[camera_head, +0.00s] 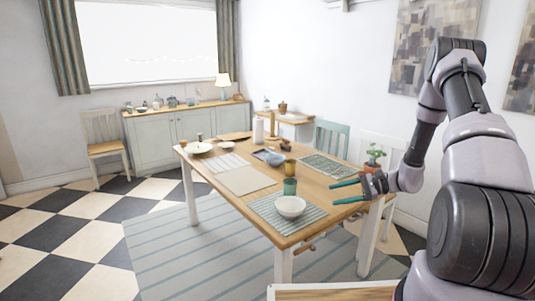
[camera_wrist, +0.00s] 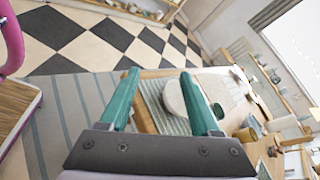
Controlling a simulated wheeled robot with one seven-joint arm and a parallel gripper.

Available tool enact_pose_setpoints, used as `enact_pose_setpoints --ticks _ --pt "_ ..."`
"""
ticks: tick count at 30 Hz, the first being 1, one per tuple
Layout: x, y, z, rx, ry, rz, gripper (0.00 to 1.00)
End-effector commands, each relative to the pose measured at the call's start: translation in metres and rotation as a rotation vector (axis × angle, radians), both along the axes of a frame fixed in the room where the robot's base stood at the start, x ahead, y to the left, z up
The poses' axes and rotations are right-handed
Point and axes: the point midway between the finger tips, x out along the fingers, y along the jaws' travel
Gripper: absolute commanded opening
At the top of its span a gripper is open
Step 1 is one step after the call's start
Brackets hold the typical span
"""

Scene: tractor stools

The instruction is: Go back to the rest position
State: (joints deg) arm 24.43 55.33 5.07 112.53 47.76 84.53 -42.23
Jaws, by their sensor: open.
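My gripper (camera_head: 346,192) is open with its two teal fingers apart and nothing between them. In the head view it is above the right front part of the wooden dining table (camera_head: 259,184), to the right of a white bowl (camera_head: 291,206). My arm reaches in from the right side. In the wrist view my gripper (camera_wrist: 163,88) has its fingers over the table's edge, and the white bowl (camera_wrist: 174,97) on a striped mat shows beyond them.
A green cup (camera_head: 290,186) stands behind the bowl. A potted plant (camera_head: 374,156) stands behind my gripper. Plates and mats cover much of the table. A chair (camera_head: 104,139) and a sideboard (camera_head: 160,139) stand by the far wall. The checkered floor at left is clear.

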Motion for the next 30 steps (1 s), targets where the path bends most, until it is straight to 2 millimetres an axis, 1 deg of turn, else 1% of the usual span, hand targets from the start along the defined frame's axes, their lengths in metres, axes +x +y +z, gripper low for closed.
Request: enact_pose_setpoints --ticks 1,3,5,6,8,9,12,15,21,27,30 --pt "-0.003 0.004 0.025 -0.047 -0.028 0.044 0.64" --pt "-0.010 0.009 0.053 -0.112 -0.056 0.101 0.64" --pt "-0.018 0.012 0.077 -0.170 -0.082 0.145 0.64" --pt "-0.023 0.015 0.092 -0.209 -0.100 0.173 0.64" --pt "-0.033 0.018 0.114 -0.268 -0.126 0.212 0.64" --pt "-0.039 0.020 0.128 -0.309 -0.147 0.236 0.64" --pt "-0.058 0.024 0.161 -0.411 -0.199 0.289 0.64" --pt "-0.077 0.026 0.192 -0.515 -0.255 0.330 0.64" --pt "-0.120 0.027 0.247 -0.723 -0.382 0.380 0.64" --pt "-0.165 0.022 0.294 -0.923 -0.530 0.385 0.64" --pt "-0.188 0.018 0.313 -1.017 -0.611 0.371 0.64"
